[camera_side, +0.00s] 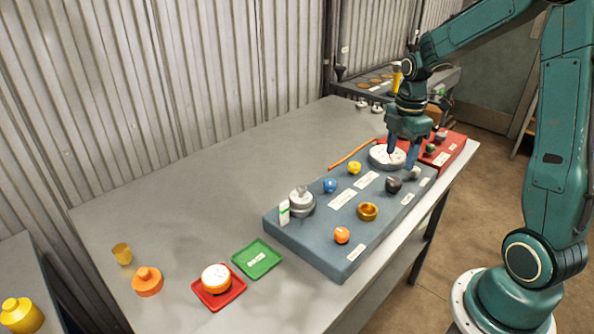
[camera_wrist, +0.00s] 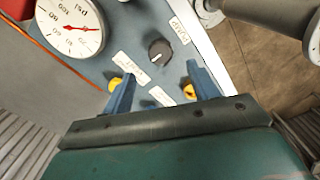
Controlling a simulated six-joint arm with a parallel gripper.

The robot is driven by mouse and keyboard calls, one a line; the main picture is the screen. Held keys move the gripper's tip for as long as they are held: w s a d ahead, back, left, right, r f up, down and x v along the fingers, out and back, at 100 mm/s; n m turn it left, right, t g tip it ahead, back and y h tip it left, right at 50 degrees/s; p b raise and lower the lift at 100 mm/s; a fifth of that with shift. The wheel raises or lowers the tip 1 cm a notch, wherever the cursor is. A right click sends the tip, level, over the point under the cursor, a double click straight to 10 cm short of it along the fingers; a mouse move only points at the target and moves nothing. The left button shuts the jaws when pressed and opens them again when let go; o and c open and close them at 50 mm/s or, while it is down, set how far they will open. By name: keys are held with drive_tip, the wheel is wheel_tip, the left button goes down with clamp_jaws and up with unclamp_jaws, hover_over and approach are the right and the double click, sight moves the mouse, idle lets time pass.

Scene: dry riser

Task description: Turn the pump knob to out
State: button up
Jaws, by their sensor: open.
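The pump knob (camera_wrist: 160,52) is a small dark round knob with a pale mark, on the blue-grey panel beside a label reading PUMP (camera_wrist: 180,30). Its mark points toward the lower left in the wrist view. In the side view a dark knob (camera_side: 393,186) near the panel's right end looks like the same one. My gripper (camera_wrist: 161,78) is open and empty, its two blue fingers apart, with the knob ahead of and between them in the wrist view. In the side view my gripper (camera_side: 400,160) hangs over the panel's far right end, near the gauge. Nothing touches the knob visibly.
A white PSI gauge (camera_wrist: 72,25) stands close to the knob. The table's left middle is clear.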

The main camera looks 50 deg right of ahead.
wheel_tip(320, 180, up, 6)
idle(0.4)
drive_tip(key=shift+r, duration=0.1)
drive_tip(key=s+a+r+m+t, duration=0.2)
drive_tip(key=s+a+m, duration=0.4)
drive_tip(key=a, duration=0.3)
drive_tip(key=s+a+r+m+t, duration=0.3)
drive_tip(key=s+a+m, duration=0.3)
drive_tip(key=s+a, duration=0.2)
drive_tip(key=shift+a+r+m+t, duration=0.3)
drive_tip(key=shift+a+r+m, duration=0.1)
drive_tip(key=shift+a+r, duration=0.15)
idle(0.6)
